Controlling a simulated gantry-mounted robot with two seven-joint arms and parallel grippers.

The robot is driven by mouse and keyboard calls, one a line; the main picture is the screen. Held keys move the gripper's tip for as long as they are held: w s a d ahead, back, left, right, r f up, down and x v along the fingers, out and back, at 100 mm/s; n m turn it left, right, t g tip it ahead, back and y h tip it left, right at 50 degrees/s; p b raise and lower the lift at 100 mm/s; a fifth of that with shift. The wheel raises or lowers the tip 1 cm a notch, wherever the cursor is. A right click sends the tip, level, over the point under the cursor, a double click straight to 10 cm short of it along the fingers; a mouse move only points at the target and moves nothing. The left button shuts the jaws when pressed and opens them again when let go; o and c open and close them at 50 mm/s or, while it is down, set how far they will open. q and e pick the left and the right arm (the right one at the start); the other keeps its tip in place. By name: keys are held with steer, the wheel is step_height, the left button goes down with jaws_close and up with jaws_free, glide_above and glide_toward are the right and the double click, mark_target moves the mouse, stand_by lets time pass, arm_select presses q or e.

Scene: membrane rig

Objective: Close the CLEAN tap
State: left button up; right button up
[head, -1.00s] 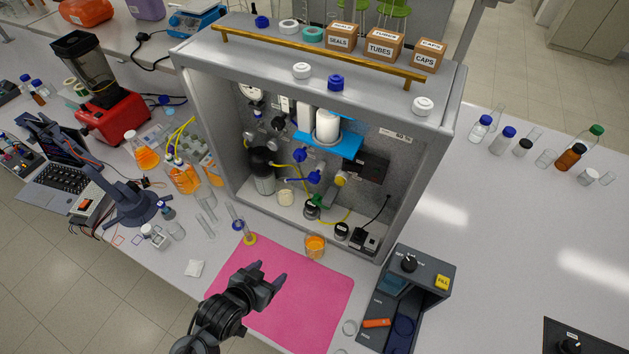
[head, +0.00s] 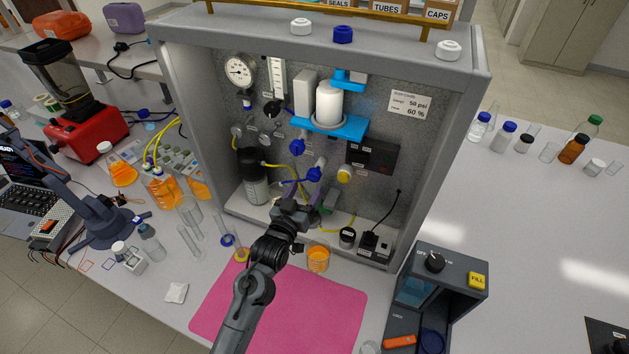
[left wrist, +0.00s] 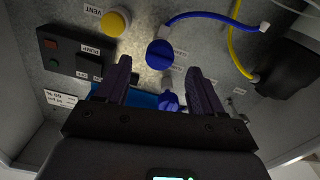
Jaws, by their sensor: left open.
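Two blue taps show on the cabinet's back panel in the head view: an upper one (head: 297,147) and a lower one (head: 314,174). The lower tap also shows in the left wrist view (left wrist: 160,54), between the fingertips in the picture and beyond them; the upper one (left wrist: 168,100) shows lower down. My left gripper (head: 304,207) is open and empty, inside the cabinet front just below the lower tap. It does not visibly touch a tap. My right gripper is out of view.
A yellow VENT knob (head: 344,175) and a dark pump switch box (head: 372,157) sit right of the taps. A beaker of orange liquid (head: 318,257) stands close to my gripper. Yellow and blue tubes run left of the taps. The pink mat (head: 300,318) is clear.

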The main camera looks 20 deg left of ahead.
mark_target(312, 179)
arm_select(q)
steer(key=w+b, duration=0.3)
steer(key=w, duration=0.2)
steer(key=shift+w+f, duration=0.1)
steer(key=shift+f, duration=0.1)
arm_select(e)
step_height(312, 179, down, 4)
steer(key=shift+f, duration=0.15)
arm_select(q)
steer(key=shift+w+d+r+b, duration=0.1)
steer(key=shift+w+r+b, duration=0.1)
steer(key=shift+w+b, duration=0.65)
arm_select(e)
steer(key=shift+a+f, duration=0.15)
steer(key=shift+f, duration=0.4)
arm_select(q)
steer(key=shift+w, duration=0.1)
steer(key=c, duration=1)
steer(key=shift+c, duration=0.2)
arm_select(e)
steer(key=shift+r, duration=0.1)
